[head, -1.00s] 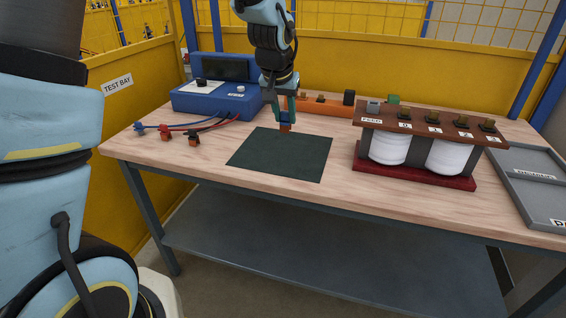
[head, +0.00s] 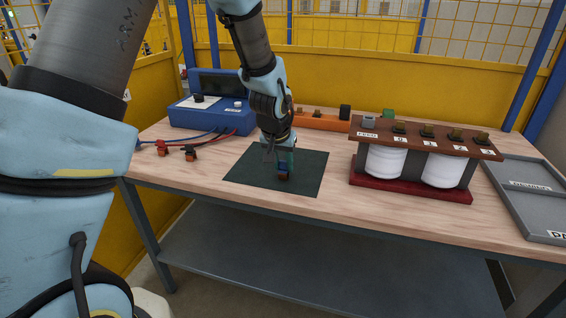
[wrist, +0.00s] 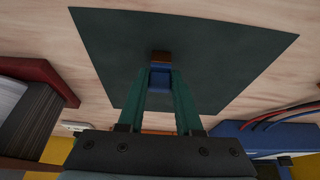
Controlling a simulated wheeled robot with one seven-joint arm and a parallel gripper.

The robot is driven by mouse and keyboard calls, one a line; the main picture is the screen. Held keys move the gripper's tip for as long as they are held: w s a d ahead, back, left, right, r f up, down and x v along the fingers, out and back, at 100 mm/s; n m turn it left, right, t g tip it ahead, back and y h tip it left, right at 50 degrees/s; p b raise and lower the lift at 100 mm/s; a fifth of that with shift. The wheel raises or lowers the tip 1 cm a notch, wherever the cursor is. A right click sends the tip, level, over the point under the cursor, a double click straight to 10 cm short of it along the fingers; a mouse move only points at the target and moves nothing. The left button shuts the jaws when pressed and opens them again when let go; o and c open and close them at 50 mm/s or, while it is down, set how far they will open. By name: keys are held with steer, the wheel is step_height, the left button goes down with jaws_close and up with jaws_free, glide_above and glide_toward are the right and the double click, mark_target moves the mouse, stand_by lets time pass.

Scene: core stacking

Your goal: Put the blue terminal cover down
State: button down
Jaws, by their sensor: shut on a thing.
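The blue terminal cover (head: 284,168) is held between the green fingers of my gripper (head: 281,163), over the dark green mat (head: 248,170). In the wrist view the cover (wrist: 160,77) sits between the two fingertips (wrist: 160,72), with a brown-orange part (wrist: 161,57) at its far end. My gripper is shut on the cover and points down. The cover is at or just above the mat; I cannot tell whether it touches. The fingers hide part of the cover.
A transformer (head: 385,162) with brown terminal board stands right of the mat. A grey tray (head: 531,190) lies at the far right. A blue tester (head: 205,115) with red and blue leads stands back left, and an orange strip (head: 318,121) behind. The mat around the cover is bare.

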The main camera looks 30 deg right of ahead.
steer(key=shift+f, duration=0.15)
steer(key=c, duration=0.6)
jaws_free()
steer(key=shift+r, duration=0.3)
steer(key=b+v, duration=0.1)
steer(key=v, duration=1)
steer(key=shift+a+r, duration=0.15)
steer(key=shift+r, duration=0.2)
